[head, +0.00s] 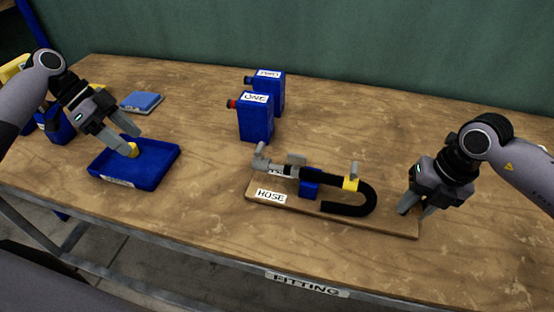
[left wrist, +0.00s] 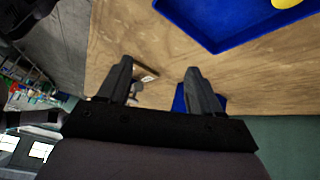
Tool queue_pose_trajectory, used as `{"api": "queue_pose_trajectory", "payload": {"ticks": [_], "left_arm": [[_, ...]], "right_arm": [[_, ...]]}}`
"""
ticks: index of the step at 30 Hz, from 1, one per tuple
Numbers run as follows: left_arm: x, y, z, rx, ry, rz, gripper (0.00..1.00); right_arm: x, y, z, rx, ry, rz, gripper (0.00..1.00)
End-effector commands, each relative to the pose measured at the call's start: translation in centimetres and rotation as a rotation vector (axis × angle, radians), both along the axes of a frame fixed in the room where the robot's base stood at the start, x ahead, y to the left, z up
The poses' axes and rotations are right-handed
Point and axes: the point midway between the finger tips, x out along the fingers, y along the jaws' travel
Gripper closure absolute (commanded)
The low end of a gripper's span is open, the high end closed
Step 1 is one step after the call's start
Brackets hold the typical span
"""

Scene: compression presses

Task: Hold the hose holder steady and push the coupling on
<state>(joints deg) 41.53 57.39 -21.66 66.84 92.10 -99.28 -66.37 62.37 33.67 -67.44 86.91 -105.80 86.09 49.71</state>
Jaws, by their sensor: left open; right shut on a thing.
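The hose holder (head: 390,223) is a flat wooden board labelled HOSE, lying on the bench. It carries a black hose (head: 368,200) curled into a hook, a blue block, a yellow clip and grey fittings at the left end. My right gripper (head: 412,210) is shut on the right end of the holder. My left gripper (head: 133,143) is open above the blue tray (head: 172,160), near a yellow piece (head: 132,150) in it. The piece also shows in the left wrist view (left wrist: 286,3), outside the open fingers (left wrist: 160,80). I cannot tell which part is the coupling.
Two blue canisters labelled ONE (head: 256,122) and TWO (head: 270,88) stand behind the holder. A small blue-topped pad (head: 142,102) lies behind the tray. A blue and yellow bin is at the far left. A FITTING label (head: 307,284) marks the front edge. Bare bench separates tray and holder.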

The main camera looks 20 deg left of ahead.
Motion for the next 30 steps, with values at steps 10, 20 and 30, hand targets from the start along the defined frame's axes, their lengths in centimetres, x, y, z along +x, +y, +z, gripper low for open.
{"api": "queue_pose_trajectory", "payload": {"ticks": [10, 20, 30], "left_arm": [[5.7, -16.0, 4.3, 0.085, -0.061, -0.303, 0.35], [6.8, -23.6, 8.1, 0.194, -0.127, -0.444, 0.35], [6.7, -25.2, 5.9, 0.204, -0.130, -0.455, 0.35]], "right_arm": [[0.0, 0.0, 0.1, 0.001, -0.001, -0.001, 1.00], [0.0, 0.0, 0.1, 0.000, -0.001, -0.002, 1.00], [0.0, 0.0, 0.1, 0.000, -0.001, -0.001, 1.00]]}}
